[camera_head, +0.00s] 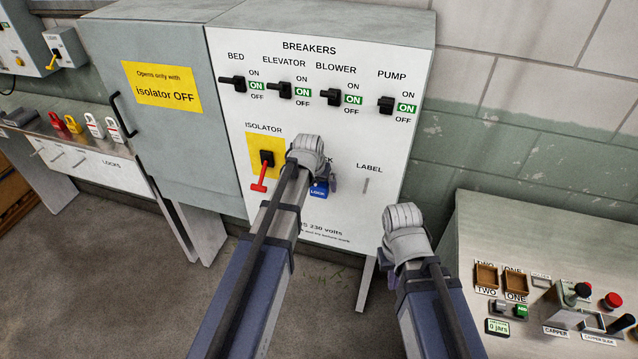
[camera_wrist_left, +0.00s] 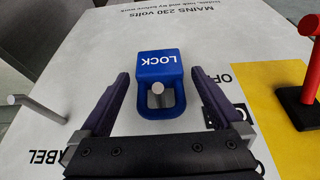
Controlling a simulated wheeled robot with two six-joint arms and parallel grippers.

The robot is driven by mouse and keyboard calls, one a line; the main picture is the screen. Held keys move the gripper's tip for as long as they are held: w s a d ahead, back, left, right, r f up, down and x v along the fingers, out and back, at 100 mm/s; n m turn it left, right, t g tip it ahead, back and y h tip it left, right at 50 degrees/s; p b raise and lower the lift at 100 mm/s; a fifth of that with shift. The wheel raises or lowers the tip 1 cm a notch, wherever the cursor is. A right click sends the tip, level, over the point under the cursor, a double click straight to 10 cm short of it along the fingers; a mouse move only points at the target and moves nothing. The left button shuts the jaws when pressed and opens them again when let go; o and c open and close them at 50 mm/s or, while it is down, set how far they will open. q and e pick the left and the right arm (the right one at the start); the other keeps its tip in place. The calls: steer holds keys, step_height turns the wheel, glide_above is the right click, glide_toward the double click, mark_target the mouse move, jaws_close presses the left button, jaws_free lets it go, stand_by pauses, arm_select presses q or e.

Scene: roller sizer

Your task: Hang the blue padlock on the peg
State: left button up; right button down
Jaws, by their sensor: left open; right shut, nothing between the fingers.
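The blue padlock (camera_head: 318,190) is at the breaker cabinet's white front, below my left wrist. In the left wrist view, which sees the panel upside down, the padlock (camera_wrist_left: 158,66) shows its LOCK lettering. Its shackle (camera_wrist_left: 178,98) loops around a grey peg (camera_wrist_left: 157,98), whose end shows inside the loop. My left gripper (camera_wrist_left: 160,77) is open, with one finger on each side of the padlock and visible gaps to its body. In the head view the left gripper (camera_head: 324,178) is mostly hidden by its wrist. My right gripper (camera_head: 386,277) is shut and empty, low in front of the cabinet's right edge.
The red isolator handle (camera_head: 261,178) on its yellow plate is left of the padlock; the bare label peg (camera_head: 366,186) is right. Breaker switches (camera_head: 281,91) line the panel above. A control desk (camera_head: 474,215) stands at right, a lock shelf (camera_head: 88,150) at left.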

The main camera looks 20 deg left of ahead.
mark_target(316, 183)
arm_select(q)
steer(key=p+v, duration=0.5)
steer(key=v, duration=0.2)
steer(key=shift+p, duration=0.35)
steer(key=shift+f, duration=0.1)
steer(key=s+d+f+g, duration=0.2)
steer(key=s+g, duration=0.1)
steer(key=s, duration=1.3)
steer(key=s+d+f+m+g+b, duration=0.1)
steer(key=s+d+b, duration=0.1)
steer(key=d, duration=0.3)
steer(key=s+d+f+m+g+y+b, duration=0.1)
steer(key=s+d+f+m+b, duration=0.1)
steer(key=s+d, duration=0.2)
steer(key=shift+s+d+f+y, duration=0.3)
steer(key=shift+s+d, duration=0.1)
steer(key=shift+d, duration=0.75)
